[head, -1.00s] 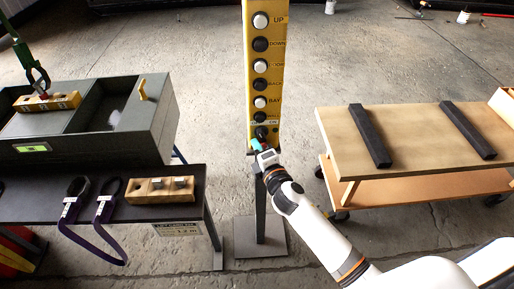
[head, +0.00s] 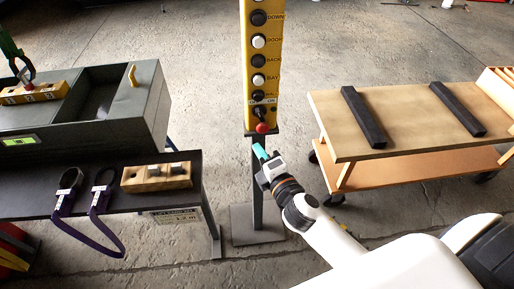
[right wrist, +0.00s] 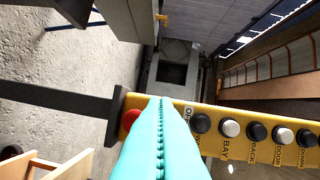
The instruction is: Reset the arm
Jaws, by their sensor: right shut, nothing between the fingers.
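My right gripper (head: 259,152) is shut and empty, with teal fingers. In the head view it is just below the lower end of the yellow button panel (head: 262,95), apart from it as far as I can tell. Its closed fingers (right wrist: 160,145) fill the bottom middle of the right wrist view, in front of the panel (right wrist: 180,115). The panel has a column of black and white buttons, a key-like switch and a red knob (head: 262,128) at the bottom. My left gripper is not in view.
A dark bench (head: 100,205) with straps and a wooden block (head: 156,177) stands at left, before a grey box (head: 150,85) with a yellow handle. A wheeled wooden cart (head: 400,140) with two dark bars stands at right. The panel post has a floor plate (head: 255,235).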

